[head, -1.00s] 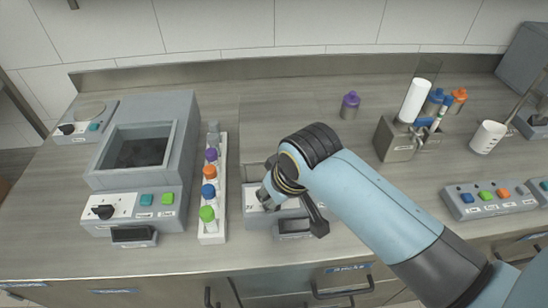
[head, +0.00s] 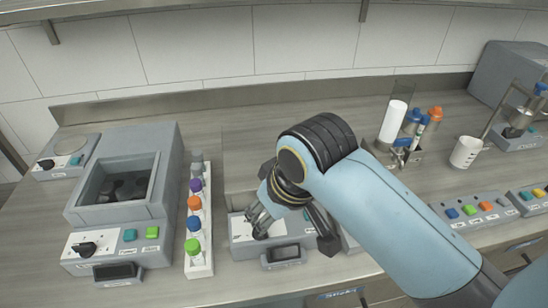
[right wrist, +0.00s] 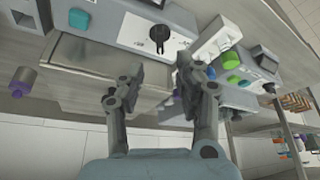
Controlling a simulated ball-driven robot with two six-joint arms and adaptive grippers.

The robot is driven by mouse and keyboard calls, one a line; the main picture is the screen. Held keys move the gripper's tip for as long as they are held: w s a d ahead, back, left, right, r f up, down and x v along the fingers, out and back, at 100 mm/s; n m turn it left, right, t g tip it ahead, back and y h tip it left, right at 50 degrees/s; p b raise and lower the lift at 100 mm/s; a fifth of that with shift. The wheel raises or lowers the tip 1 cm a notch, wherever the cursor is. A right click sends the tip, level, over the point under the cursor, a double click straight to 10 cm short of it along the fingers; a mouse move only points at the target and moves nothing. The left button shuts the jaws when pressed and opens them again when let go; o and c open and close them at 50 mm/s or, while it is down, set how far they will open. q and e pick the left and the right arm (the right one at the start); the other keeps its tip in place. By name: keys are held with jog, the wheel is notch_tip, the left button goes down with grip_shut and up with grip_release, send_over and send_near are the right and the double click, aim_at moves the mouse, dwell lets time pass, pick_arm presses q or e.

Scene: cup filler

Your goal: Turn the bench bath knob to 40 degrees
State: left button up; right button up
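A grey bath (head: 122,213) with a sunken basin stands at the left in the head view. Its white front panel has a black knob (head: 86,248). My right gripper (head: 258,226) is over the white panel of a second grey unit (head: 240,252), right of the bottle rack. In the right wrist view this panel has a black knob (right wrist: 160,33) with a dial scale. The right gripper (right wrist: 160,68) is open and empty there, its fingers apart with the knob beyond the tips. I cannot read the knob's setting. My left gripper is not in view.
A white rack (head: 200,262) of colour-capped bottles stands between the two units. A small display (head: 284,254) is on the second unit's front. A button box (head: 477,210) and a white cup (head: 466,152) are at the right.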

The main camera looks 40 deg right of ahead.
jog(key=shift+v, duration=2)
